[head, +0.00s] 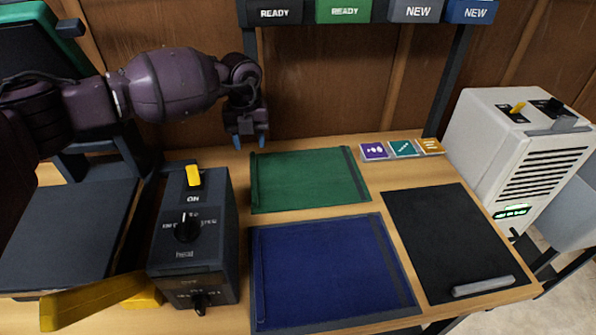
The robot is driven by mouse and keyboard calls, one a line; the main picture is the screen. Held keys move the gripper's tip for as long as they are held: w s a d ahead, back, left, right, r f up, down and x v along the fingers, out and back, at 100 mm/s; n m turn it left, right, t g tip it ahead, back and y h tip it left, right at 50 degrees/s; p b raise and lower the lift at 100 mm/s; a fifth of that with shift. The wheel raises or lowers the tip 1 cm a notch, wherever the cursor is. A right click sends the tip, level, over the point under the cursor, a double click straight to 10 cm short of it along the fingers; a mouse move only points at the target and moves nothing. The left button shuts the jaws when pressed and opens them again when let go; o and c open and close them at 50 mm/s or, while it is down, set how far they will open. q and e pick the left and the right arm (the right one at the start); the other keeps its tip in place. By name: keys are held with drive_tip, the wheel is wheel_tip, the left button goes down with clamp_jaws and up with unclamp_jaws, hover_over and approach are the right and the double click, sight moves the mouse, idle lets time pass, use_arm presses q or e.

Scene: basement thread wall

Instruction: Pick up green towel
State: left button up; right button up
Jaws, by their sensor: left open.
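A green towel (308,179) lies flat on the wooden table, toward the back, with a dark strip along its right edge. My left gripper (250,141) hangs with its blue fingertips pointing down, just beyond the towel's back left corner. Its jaws are open, with nothing seen between them. I cannot tell its exact height above the table. My right gripper is out of view.
A blue cloth (330,273) lies in front of the towel, and a black cloth (445,235) with a grey bar lies to the right. A dark control box (193,250) stands left. Small cards (404,149) lie at the back. A white machine (520,160) stands right.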

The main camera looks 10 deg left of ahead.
use_arm(q)
hover_over(253, 174)
drive_tip(key=f+b, duration=0.1)
drive_tip(key=f, duration=0.4)
drive_tip(key=shift+d+f, duration=0.2)
drive_tip(key=shift+f, duration=0.35)
wheel_tip(253, 174, down, 4)
drive_tip(key=shift+s+a+f+b, duration=0.1)
drive_tip(key=shift+a+f+b, duration=0.05)
drive_tip(key=shift+b, duration=0.4)
drive_tip(key=shift+f, duration=0.25)
drive_tip(key=shift+r, duration=0.1)
drive_tip(key=shift+c, duration=0.5)
clamp_jaws()
